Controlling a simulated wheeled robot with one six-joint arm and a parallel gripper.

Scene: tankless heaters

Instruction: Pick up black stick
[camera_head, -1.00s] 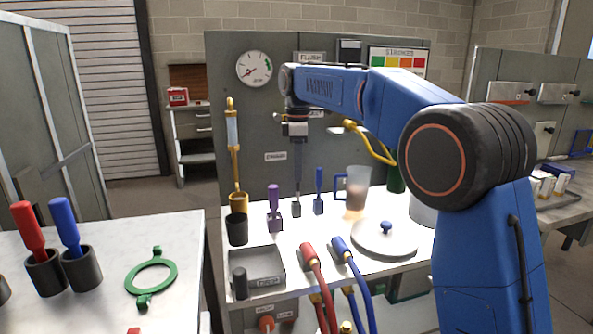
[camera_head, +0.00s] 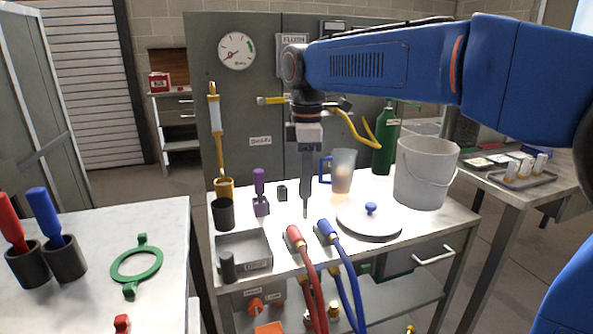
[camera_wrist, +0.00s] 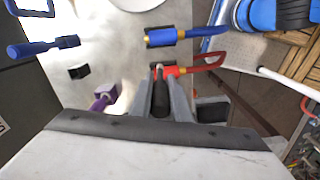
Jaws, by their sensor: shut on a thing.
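The black stick (camera_wrist: 160,98) is dark and round, and it sits between the two fingers of my gripper (camera_wrist: 172,98) in the wrist view. My gripper is shut on it. In the head view my gripper (camera_head: 307,180) points straight down over the white table, with a thin dark end below it. A small black holder (camera_head: 282,193) stands empty on the table, left of my gripper. It also shows in the wrist view (camera_wrist: 78,71). A purple tool (camera_head: 260,195) stands left of it. The blue tool (camera_wrist: 45,47) shows in the wrist view; my gripper appears to hide it in the head view.
A black cup (camera_head: 223,214) and a grey tray (camera_head: 244,251) are at the left of the table (camera_head: 285,232). Red (camera_head: 296,238) and blue (camera_head: 328,232) hoses are in front. A white lid (camera_head: 370,222), a jug (camera_head: 343,172) and a bucket (camera_head: 425,175) stand right.

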